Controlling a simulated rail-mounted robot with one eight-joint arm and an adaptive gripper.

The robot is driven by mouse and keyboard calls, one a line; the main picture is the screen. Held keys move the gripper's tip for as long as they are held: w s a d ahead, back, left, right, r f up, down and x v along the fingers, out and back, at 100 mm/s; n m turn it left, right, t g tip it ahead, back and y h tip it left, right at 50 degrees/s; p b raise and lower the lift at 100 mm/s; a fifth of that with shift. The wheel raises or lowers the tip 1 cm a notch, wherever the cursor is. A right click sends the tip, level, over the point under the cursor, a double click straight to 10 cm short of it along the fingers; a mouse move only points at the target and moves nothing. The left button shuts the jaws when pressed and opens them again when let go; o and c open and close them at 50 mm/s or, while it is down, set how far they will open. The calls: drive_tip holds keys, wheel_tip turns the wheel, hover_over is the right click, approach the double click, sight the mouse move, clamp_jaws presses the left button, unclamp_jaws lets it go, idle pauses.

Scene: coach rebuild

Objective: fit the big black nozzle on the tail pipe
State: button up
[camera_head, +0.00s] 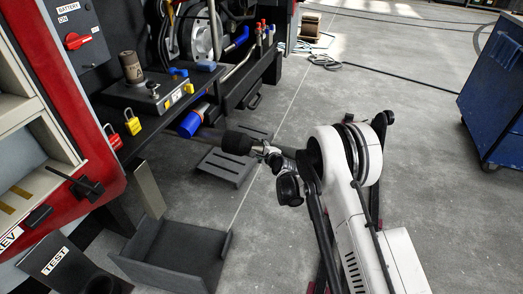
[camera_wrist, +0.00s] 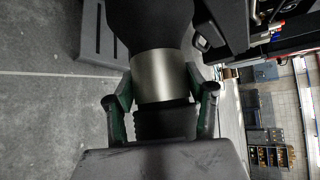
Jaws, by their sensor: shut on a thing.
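The big black nozzle (camera_head: 238,143) is held out to the left of my gripper (camera_head: 266,151) in the head view, roughly level. In the wrist view the nozzle (camera_wrist: 150,24) fills the top middle, with a silver collar (camera_wrist: 160,76) below it. My gripper (camera_wrist: 159,92) is shut, its two green-lined fingers on either side of the collar. A dark pipe-like shape (camera_head: 207,137), perhaps the tail pipe, shows just left of the nozzle in the head view. I cannot tell whether the two touch or are lined up. The nozzle hides its own far end in the wrist view.
A grey slotted step (camera_head: 226,168) is below the nozzle. A dark open tray (camera_head: 175,252) and the TEST stand (camera_head: 68,262) are at lower left. Floor to the right is clear up to a blue cabinet (camera_head: 494,95).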

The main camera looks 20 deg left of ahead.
drive_tip(key=shift+a, duration=0.3)
drive_tip(key=o, duration=1.9)
drive_tip(key=shift+f, duration=0.1)
drive_tip(key=shift+o, duration=0.2)
drive_tip(key=shift+s, duration=0.1)
drive_tip(key=shift+v, duration=4)
